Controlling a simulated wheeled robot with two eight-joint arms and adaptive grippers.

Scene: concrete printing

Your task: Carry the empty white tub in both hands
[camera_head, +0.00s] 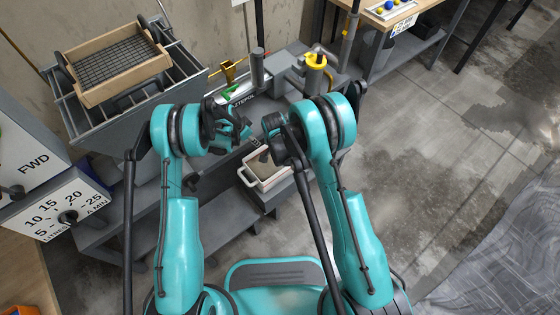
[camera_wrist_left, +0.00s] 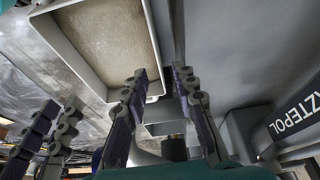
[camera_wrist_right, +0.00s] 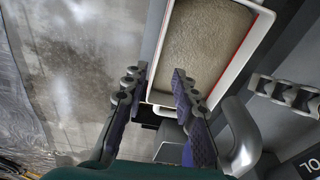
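The white tub (camera_head: 275,182) sits low in front of me, beside the grey machine. Its inside shows a flat, grainy grey-beige surface; I cannot tell whether that is contents or its floor. The tub also shows in the left wrist view (camera_wrist_left: 62,45) and the right wrist view (camera_wrist_right: 241,55). My left gripper (camera_wrist_left: 160,76) is open, with a gap between its fingers near one tub edge. My right gripper (camera_wrist_right: 157,72) is open, its fingertips overlapping the tub's near edge in view. Neither visibly grips it. In the head view the arms partly hide the tub.
A wooden-framed sieve (camera_head: 108,62) rests on a grey hopper (camera_head: 165,90) at left. A dial panel (camera_head: 62,208) stands at the left edge. A yellow fitting (camera_head: 316,61) is behind the arms. Open concrete floor (camera_head: 440,135) lies right, with plastic sheeting (camera_head: 505,250).

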